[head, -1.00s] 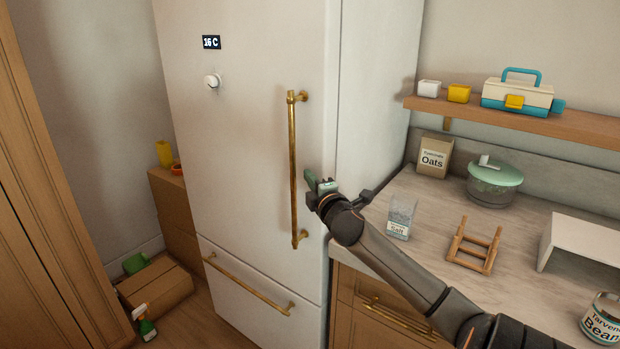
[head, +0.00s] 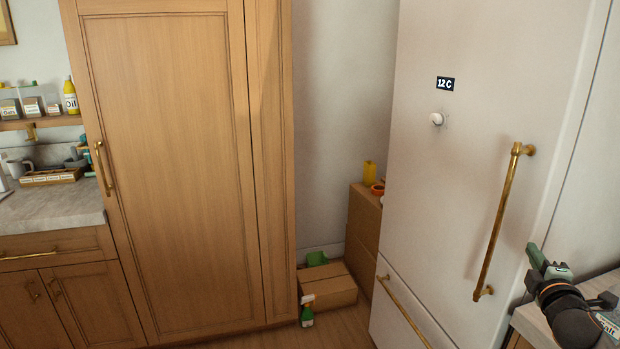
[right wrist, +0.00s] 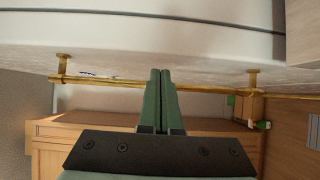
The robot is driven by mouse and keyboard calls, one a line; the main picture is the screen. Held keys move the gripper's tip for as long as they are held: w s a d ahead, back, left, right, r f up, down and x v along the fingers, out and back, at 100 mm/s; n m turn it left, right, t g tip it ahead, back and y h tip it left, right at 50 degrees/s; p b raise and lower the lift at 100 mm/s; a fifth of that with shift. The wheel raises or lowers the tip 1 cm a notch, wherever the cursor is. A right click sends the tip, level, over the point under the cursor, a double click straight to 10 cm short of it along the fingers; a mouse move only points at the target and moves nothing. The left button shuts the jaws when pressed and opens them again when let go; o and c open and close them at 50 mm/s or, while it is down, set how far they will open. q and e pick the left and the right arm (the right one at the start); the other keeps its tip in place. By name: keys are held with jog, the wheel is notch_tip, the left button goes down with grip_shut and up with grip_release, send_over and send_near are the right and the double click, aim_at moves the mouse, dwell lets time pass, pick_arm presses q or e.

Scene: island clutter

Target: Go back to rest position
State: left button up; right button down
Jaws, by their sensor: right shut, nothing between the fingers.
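My right gripper (head: 541,261) is at the right of the head view, in front of the white fridge's right side and to the right of its brass door handle (head: 499,220). In the right wrist view its two green fingers (right wrist: 158,75) are together, shut and empty. The brass handle (right wrist: 205,86) runs across that view behind the fingertips; I cannot tell the gap. The fridge (head: 455,170) is closed, with a display reading 12 C and a round white knob (head: 437,119). My left gripper is not in view.
A tall wooden cabinet (head: 175,150) stands at the left, beside a counter (head: 45,208) with small items. A cardboard box (head: 330,287) and a green spray bottle (head: 307,313) are on the floor between cabinet and fridge. A counter edge lies under my right arm.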

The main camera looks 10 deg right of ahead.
jog(key=s+a+f+m+g+y, duration=0.25)
jog(key=s+a+f, duration=0.25)
jog(key=a+f, duration=0.65)
jog(key=s+a+f+m+g+y, duration=0.1)
jog(key=s+a+f+y, duration=0.3)
jog(key=a+f, duration=0.7)
jog(key=s+a+f+m+g+y, duration=0.1)
jog(key=s+a+f+m+y, duration=0.1)
jog(key=s+a+f, duration=0.4)
jog(key=s+a+f+m+g+y, duration=0.2)
jog(key=s+a+f+m, duration=0.3)
jog(key=s+a, duration=0.4)
jog(key=shift+s+a+f, duration=0.4)
jog(key=shift+a+f, duration=0.5)
jog(key=shift+a, duration=0.35)
jog(key=shift+d, duration=0.1)
